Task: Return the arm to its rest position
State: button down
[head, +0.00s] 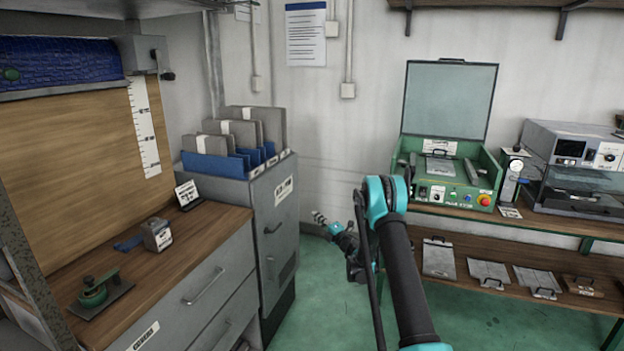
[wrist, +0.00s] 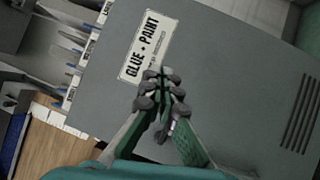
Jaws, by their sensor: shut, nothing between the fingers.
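My arm reaches up from the bottom of the head view and bends at a teal and black elbow. My gripper (head: 320,217) is at the far end, small, in front of the gap between the grey cabinet (head: 274,225) and the back wall. In the wrist view my gripper (wrist: 163,80) has its fingers together, with nothing held. Behind the fingers is the grey cabinet side with a white "GLUE + PAINT" label (wrist: 146,46). I cannot tell the exact distance from the fingertips to the cabinet.
A wooden-topped drawer bench (head: 180,250) stands at the left. A green machine with a raised lid (head: 447,178) sits on the right bench, with several metal plates on the shelf (head: 520,262) below. Green floor (head: 325,300) is open between them.

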jog(key=s+d+r+m+t+h, duration=0.2)
jog(key=d+r+m+t+h, duration=0.1)
jog(key=d+r+m+h, duration=0.9)
jog(key=s+d+r+m+g+h, duration=0.25)
jog(key=s+d+r+m, duration=0.35)
jog(key=s, duration=0.4)
jog(key=s+d+f+m+g, duration=0.2)
jog(key=s+m+g, duration=0.1)
jog(key=s, duration=0.6)
jog(key=s+d+f+m+g, duration=0.2)
jog(key=s+f+g, duration=0.1)
jog(key=s, duration=0.6)
jog(key=s+a+f+m+g, duration=0.1)
jog(key=s+f+g, duration=0.1)
jog(key=s, duration=0.7)
jog(key=s+a+f+m+g+y, duration=0.1)
jog(key=s+f, duration=0.3)
jog(key=s, duration=0.5)
jog(key=s+a+f+m+g+y, duration=0.1)
jog(key=s+a+f+m+g, duration=0.1)
jog(key=s, duration=0.7)
jog(key=shift+s+a+f+g, duration=0.25)
jog(key=shift+s+f+g, duration=0.15)
jog(key=shift+f+g, duration=0.4)
jog(key=shift+f, duration=0.15)
